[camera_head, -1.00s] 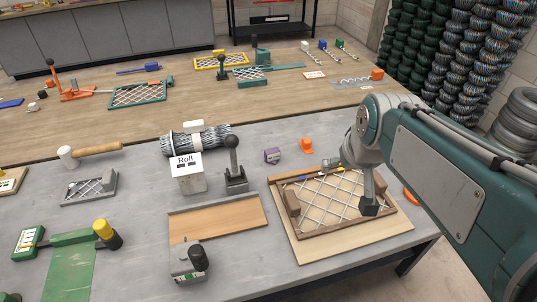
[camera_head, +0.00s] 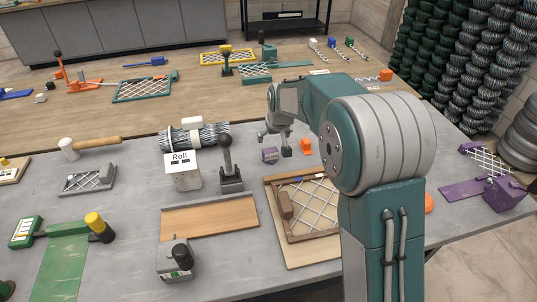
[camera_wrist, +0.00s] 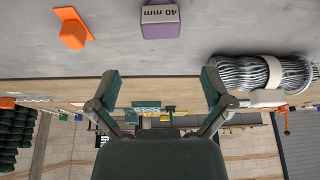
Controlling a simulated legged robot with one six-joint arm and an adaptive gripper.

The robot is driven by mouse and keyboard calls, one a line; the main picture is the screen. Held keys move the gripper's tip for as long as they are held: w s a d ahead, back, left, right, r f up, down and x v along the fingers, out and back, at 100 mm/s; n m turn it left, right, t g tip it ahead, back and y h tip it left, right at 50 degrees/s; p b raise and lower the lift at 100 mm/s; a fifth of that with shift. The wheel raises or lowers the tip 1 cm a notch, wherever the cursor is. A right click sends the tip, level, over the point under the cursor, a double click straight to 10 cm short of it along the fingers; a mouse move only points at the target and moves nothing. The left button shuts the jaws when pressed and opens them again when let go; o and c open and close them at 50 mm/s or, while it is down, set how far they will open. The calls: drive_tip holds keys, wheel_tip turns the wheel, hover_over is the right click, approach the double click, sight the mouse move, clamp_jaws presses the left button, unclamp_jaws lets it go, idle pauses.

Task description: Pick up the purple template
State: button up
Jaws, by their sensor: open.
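The purple template (camera_head: 270,154) is a small purple block on the grey table, just right of the wire roll. In the wrist view it shows at the top centre (camera_wrist: 160,22), with a white label reading "40 mm". My gripper (camera_head: 275,143) appears above and around the block's far side in the head view. In the wrist view its two fingers (camera_wrist: 160,92) are spread wide with nothing between them. The block lies beyond the fingertips there and looks apart from them. The exact gap in height cannot be told.
An orange block (camera_head: 306,146) stands right of the template. The wire roll (camera_head: 195,137) and a black-knobbed lever (camera_head: 228,165) stand left. A wooden frame with mesh (camera_head: 290,235) is in front, partly behind my arm. A purple tool (camera_head: 500,193) sits at far right.

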sight(270, 150)
drive_tip(key=x, duration=0.5)
drive_tip(key=shift+a, duration=0.2)
drive_tip(key=x, duration=0.5)
drive_tip(key=shift+f, duration=0.4)
drive_tip(key=shift+c, duration=0.3)
drive_tip(key=shift+d, duration=0.1)
drive_tip(key=c, duration=1)
